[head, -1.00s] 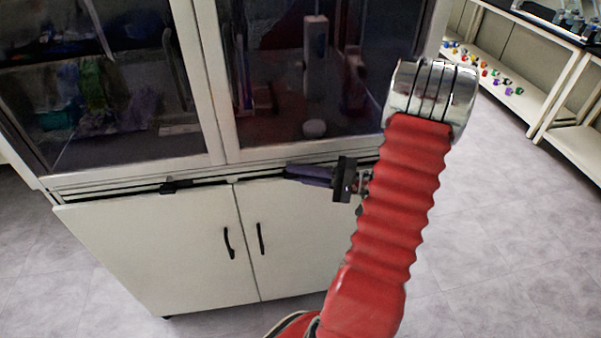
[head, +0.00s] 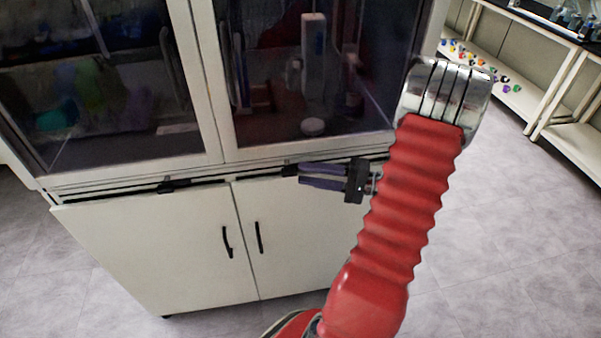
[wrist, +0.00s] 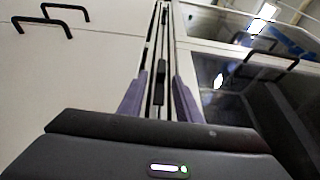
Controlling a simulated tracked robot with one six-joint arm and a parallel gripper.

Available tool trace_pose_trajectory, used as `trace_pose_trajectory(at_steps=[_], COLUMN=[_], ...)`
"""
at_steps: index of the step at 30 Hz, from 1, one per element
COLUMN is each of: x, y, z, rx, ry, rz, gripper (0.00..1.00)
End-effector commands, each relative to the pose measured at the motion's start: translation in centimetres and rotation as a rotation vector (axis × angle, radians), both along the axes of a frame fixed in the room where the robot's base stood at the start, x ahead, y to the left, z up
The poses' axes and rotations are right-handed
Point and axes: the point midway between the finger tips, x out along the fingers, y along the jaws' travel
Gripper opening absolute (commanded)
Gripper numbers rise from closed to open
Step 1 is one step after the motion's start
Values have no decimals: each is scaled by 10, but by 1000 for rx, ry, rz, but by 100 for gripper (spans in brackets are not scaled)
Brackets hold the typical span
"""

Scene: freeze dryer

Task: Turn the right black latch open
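The right black latch (head: 289,170) is a small dark piece on the narrow ledge between the cabinet's glass doors and lower doors. In the wrist view the latch (wrist: 161,72) shows straight ahead, in line with the gap between my fingers. My gripper (head: 301,175) has two purple-grey fingers, apart and empty, just right of the latch in the head view. In the wrist view my gripper (wrist: 159,97) is also open, with one finger on each side of the ledge's dark slot. Whether a finger touches the latch cannot be told.
A left black latch (head: 175,186) sits farther along the ledge. The lower doors (head: 150,245) have black handles (head: 227,241) and look closed. Glass doors (head: 310,70) stand above. A shelf bench (head: 520,100) with small coloured items is at the right. Floor there is clear.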

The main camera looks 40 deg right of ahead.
Motion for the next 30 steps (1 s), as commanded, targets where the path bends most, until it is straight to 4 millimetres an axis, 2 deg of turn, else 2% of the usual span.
trace_pose_trajectory(at_steps=[15, 21, 30], x=[-73, -85, -86], y=[-47, -55, -55], z=[-2, -3, -3], rx=[-1, 1, 0], ry=[1, 3, 1], rz=[-2, -1, 0], gripper=[31, 31, 31])
